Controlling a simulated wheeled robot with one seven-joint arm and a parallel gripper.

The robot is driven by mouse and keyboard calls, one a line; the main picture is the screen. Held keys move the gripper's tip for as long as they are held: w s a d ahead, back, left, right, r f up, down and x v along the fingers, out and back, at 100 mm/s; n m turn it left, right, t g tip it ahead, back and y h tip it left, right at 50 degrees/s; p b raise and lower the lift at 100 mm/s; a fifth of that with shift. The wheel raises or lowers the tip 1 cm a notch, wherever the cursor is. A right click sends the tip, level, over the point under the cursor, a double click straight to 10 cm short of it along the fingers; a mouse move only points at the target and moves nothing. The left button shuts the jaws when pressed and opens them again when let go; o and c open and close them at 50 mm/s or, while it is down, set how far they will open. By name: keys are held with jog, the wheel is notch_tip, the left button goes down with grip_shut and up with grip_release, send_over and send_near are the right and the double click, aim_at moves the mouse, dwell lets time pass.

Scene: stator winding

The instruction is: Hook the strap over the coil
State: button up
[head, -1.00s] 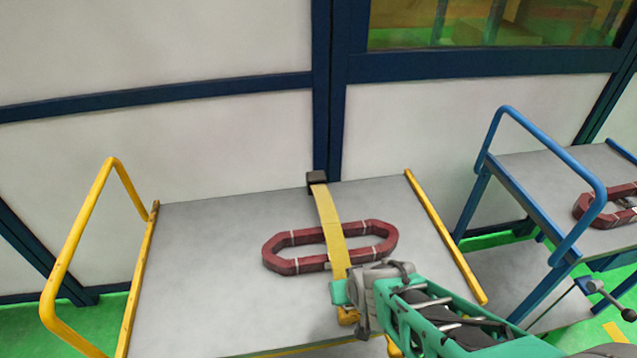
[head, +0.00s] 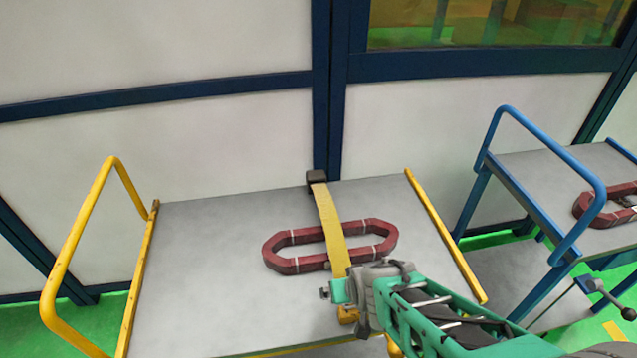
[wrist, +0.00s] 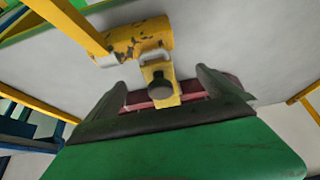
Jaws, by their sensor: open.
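The dark red oval coil (head: 285,265) lies flat on the cart top. The yellow strap (head: 328,215) runs from a dark block (head: 317,178) at the back edge across the middle of the coil; its front end is partly hidden by my gripper. My gripper (head: 335,292) is at the front of the coil, by the strap's lower end. In the wrist view its two dark fingers (wrist: 168,88) are apart. A yellow strap end or hook (wrist: 160,72) with a dark round knob shows between them, and part of the red coil (wrist: 185,90) shows behind. I cannot tell if a finger touches it.
A worn yellow cylindrical fitting (wrist: 140,38) sits close to the fingers in the wrist view. The grey cart top (head: 200,240) is clear to the left. A yellow handrail (head: 75,250) stands at its left, and a blue cart (head: 560,170) with another coil at the right.

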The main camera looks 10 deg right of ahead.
jog(key=shift+r, duration=0.1)
notch_tip(320, 180, up, 7)
jog(key=p, duration=0.6)
dwell(0.8)
